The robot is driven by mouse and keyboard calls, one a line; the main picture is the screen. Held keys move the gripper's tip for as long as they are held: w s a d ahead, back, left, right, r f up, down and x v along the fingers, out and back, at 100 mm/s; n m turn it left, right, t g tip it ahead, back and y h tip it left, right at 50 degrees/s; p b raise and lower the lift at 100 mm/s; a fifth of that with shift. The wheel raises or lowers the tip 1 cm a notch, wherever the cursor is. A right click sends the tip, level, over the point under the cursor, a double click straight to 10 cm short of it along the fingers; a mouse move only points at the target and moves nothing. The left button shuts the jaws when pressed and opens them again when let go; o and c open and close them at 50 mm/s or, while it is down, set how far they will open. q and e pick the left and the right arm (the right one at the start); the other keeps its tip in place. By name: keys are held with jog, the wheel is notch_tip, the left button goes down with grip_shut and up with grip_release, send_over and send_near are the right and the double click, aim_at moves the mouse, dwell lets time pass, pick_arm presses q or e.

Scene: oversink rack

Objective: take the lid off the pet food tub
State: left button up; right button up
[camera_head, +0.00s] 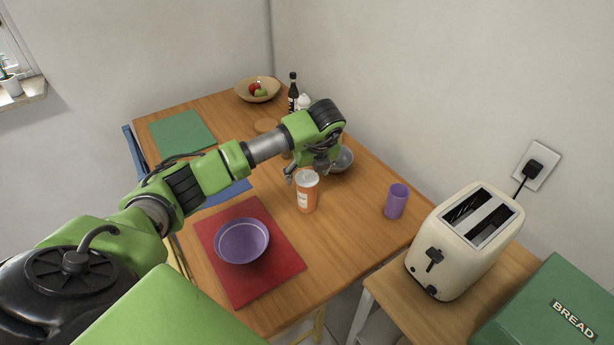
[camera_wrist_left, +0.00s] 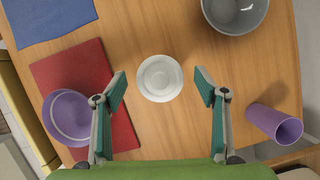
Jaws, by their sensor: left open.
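The pet food tub (camera_head: 307,196) is a small orange tub with a white label, standing upright on the wooden table. Its round white lid (camera_head: 307,178) is on top. In the left wrist view the lid (camera_wrist_left: 160,78) shows from above, near the picture's middle and just ahead of the fingers. My left gripper (camera_wrist_left: 161,92) is open and empty, pointing down, with one finger on each side of the lid's line and visible gaps on both sides. In the head view it hangs close to the tub's top. My right gripper is not in view.
A grey bowl (camera_wrist_left: 236,10) stands close to the tub. A purple cup (camera_head: 396,201) is to the right. A purple bowl (camera_head: 242,241) sits on a red mat (camera_head: 277,281). A dark bottle (camera_head: 293,92) and a fruit bowl (camera_head: 257,90) are farther back. A toaster (camera_head: 462,240) stands at the right.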

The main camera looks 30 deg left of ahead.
pick_arm(q)
jog(key=c, duration=0.9)
jog(key=shift+r, duration=0.1)
